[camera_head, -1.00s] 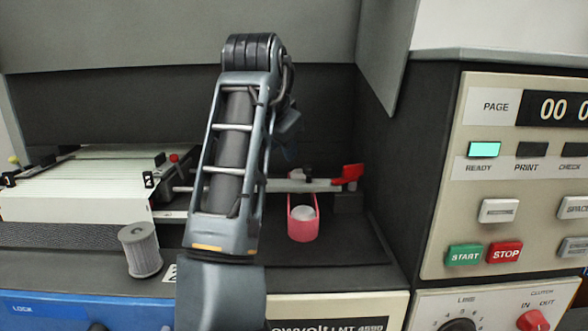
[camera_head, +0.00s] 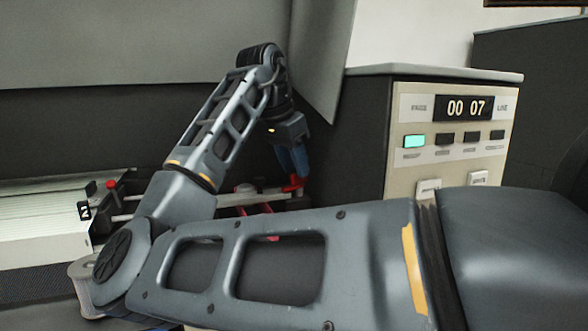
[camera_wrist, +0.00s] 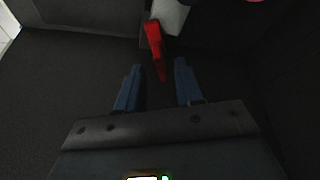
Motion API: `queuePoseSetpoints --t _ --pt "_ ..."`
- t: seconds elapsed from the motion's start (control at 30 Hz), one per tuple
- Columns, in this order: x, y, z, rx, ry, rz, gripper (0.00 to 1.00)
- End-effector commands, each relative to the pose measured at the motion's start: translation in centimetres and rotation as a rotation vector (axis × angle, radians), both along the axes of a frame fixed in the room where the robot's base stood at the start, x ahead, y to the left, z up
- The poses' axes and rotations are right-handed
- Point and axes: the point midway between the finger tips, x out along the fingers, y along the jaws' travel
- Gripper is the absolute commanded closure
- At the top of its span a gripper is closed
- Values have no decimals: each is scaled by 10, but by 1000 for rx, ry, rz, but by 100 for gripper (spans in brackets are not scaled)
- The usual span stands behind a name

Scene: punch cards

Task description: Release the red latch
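The red latch (camera_head: 292,184) is at the right end of a pale horizontal bar, in the recess left of the control panel. In the wrist view the red latch (camera_wrist: 155,48) shows as a narrow red piece beside a pale block, just beyond the fingertips. My gripper (camera_wrist: 158,78) has its two blue fingers apart with nothing between them. The latch's near end lies close to the gap between the tips; I cannot tell whether it touches. In the head view my gripper (camera_head: 294,172) points down at the latch and partly covers it.
The control panel (camera_head: 398,170) with a display and buttons stands to the right. A stack of white cards (camera_head: 45,225) lies at left, near a small red knob (camera_head: 112,186). A grey ribbed cylinder (camera_head: 84,285) is partly behind my arm. Dark walls enclose the recess.

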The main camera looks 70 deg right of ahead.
Motion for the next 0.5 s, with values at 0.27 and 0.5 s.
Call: queuePoseSetpoints --t 0.27,0.5 --pt "-2 -5 -13 -1 0 0 64" --pt "-2 -5 -13 -2 -1 1 70"
